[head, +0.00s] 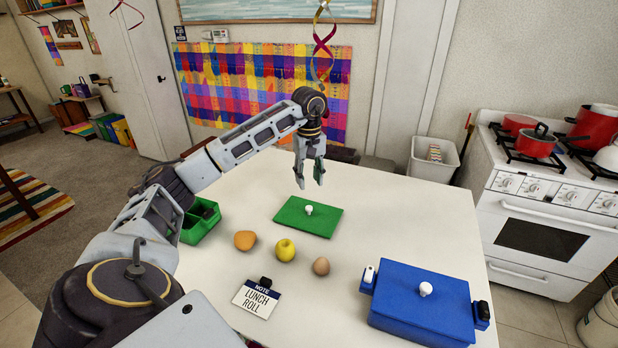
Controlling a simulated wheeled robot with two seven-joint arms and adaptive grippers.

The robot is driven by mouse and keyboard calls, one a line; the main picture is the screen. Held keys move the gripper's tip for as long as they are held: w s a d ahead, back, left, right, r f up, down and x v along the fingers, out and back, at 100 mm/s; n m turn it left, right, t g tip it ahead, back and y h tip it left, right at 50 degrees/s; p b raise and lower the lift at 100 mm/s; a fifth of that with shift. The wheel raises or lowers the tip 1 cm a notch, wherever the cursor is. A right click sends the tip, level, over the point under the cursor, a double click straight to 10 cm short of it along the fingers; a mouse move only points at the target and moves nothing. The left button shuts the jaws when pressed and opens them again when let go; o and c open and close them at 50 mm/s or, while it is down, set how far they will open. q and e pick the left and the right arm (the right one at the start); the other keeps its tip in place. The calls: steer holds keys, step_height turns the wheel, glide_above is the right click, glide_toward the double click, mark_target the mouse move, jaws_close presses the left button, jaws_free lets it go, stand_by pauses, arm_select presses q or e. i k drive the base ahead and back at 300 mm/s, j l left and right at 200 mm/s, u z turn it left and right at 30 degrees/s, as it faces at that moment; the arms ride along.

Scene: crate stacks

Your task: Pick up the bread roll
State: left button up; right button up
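The bread roll (245,240) looks like a small orange-tan rounded lump and lies on the white table (400,215). A yellow apple (285,250) and a brown egg-like item (321,266) lie in a row to its right. My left gripper (310,184) points down with its fingers apart and nothing between them. It is above the table's far part, behind and to the right of the roll. My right gripper is not in view.
A green lid (290,214) with a white knob lies below my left gripper. A green crate (200,229) is partly hidden by my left arm. A lidded blue crate (400,285) stands at front right. A note card (256,299) reads "LUNCH ROLL".

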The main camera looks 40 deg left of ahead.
mark_target(243, 241)
steer(key=k, duration=2)
